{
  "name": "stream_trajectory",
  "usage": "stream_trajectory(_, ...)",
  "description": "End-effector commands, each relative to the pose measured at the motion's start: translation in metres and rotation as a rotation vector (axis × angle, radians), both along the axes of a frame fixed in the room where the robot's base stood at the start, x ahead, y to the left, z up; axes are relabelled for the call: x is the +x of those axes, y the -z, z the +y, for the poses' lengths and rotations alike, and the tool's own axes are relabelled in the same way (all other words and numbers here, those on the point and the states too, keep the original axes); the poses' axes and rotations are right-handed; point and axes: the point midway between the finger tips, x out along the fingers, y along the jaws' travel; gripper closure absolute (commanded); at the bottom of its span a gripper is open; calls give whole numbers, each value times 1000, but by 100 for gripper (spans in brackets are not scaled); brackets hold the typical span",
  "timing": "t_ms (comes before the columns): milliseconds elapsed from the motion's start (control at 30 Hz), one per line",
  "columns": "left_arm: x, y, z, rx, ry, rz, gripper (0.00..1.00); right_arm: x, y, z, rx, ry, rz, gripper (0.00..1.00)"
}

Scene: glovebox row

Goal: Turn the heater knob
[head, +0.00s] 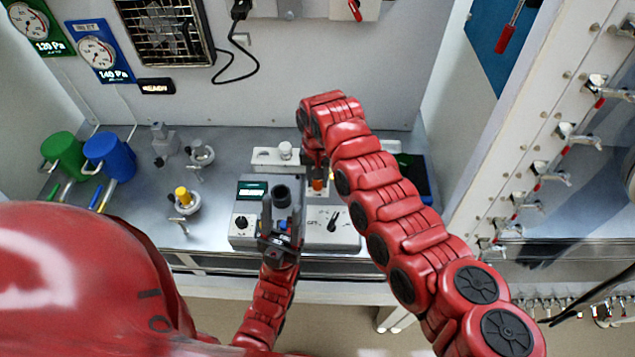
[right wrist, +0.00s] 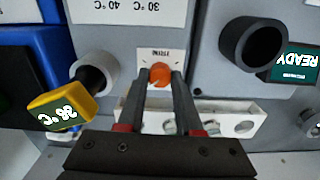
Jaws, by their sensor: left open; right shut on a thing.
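The heater knob (head: 333,222) appears to be the black pointer knob on a white scale, at the right of the grey bench unit's front. In the right wrist view the scale (right wrist: 130,10) reads 30 °C and 40 °C; the pointer is out of that frame. The orange piece also shows in the head view (head: 317,185), behind the scale. My left gripper (head: 282,212) is open in front of the black hollow cylinder (head: 282,193), between the screen and the scale.
A second black knob (head: 242,222) sits under a lit screen (head: 252,190). A white holed rack (head: 268,158) stands behind. Blue (head: 108,155) and green (head: 62,155) mugs stand left. My right arm covers the right side.

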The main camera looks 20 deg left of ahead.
Motion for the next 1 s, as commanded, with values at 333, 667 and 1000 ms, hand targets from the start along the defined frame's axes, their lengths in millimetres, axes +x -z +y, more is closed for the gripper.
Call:
stream_trajectory(333,0,27,0,0,0,0,50,1,3,0,0,178,-2,100)
stream_trajectory(667,0,32,0,0,0,0,50,0,1,0,-2,225,1,100)
stream_trajectory(1000,0,31,0,0,0,0,50,-1,1,0,-2,225,2,62)
